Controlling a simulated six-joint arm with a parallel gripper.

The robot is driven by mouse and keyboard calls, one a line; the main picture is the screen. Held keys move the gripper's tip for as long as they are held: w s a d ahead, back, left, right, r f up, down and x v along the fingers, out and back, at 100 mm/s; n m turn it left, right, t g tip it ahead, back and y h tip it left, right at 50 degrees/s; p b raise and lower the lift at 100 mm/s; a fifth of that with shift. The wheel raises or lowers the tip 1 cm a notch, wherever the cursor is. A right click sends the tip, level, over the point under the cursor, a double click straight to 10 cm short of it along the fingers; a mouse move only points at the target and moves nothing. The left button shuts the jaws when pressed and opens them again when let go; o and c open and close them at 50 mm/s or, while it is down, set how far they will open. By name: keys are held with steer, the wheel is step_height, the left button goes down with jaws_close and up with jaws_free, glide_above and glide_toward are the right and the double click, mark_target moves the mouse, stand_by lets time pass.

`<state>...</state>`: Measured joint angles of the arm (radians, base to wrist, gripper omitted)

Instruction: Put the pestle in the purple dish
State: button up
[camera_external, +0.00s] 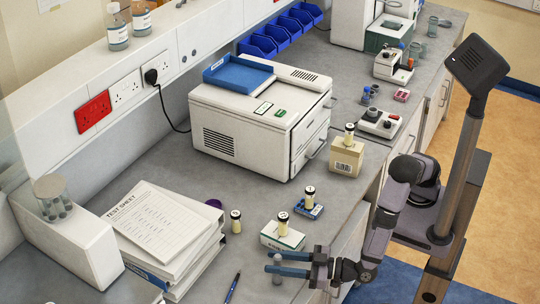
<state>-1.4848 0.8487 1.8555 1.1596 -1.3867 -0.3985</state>
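The purple dish (214,203) is small and partly hidden behind the stack of papers and binders. My gripper (277,264) is low over the front of the bench, its two blue-grey fingers pointing left and set apart. A small grey, upright, cylinder-like thing (278,280) shows at the fingertips. I cannot tell whether it is the pestle, or whether the fingers touch it. No other thing in view is clearly a pestle. The dish lies behind and to the left of my gripper.
A cream vial with a dark cap (236,222) stands between dish and gripper. Another vial (283,224) stands on a white-green box (282,238) just behind my gripper. The binder stack (165,235) is left, a blue pen (232,288) in front, a white machine (255,120) behind.

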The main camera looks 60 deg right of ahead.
steer(key=shift+o, duration=0.4)
steer(key=shift+b+v, duration=0.35)
steer(key=shift+v, duration=1.2)
steer(key=shift+f, duration=0.1)
steer(key=b, duration=0.1)
steer(key=f+b, duration=0.1)
steer(key=shift+s+a+b, duration=0.15)
steer(key=shift+s+b, duration=0.15)
steer(key=shift+b, duration=0.1)
steer(key=shift+w+r, duration=0.1)
steer(key=shift+r, duration=0.05)
steer(key=shift+w+a+p, duration=0.2)
steer(key=shift+w+p, duration=0.25)
steer(key=shift+w, duration=0.1)
steer(key=shift+p+x, duration=1)
steer(key=shift+x, duration=1.3)
steer(key=shift+w+a+f, duration=0.15)
steer(key=shift+w+f, duration=0.1)
steer(key=shift+w, duration=0.45)
jaws_close()
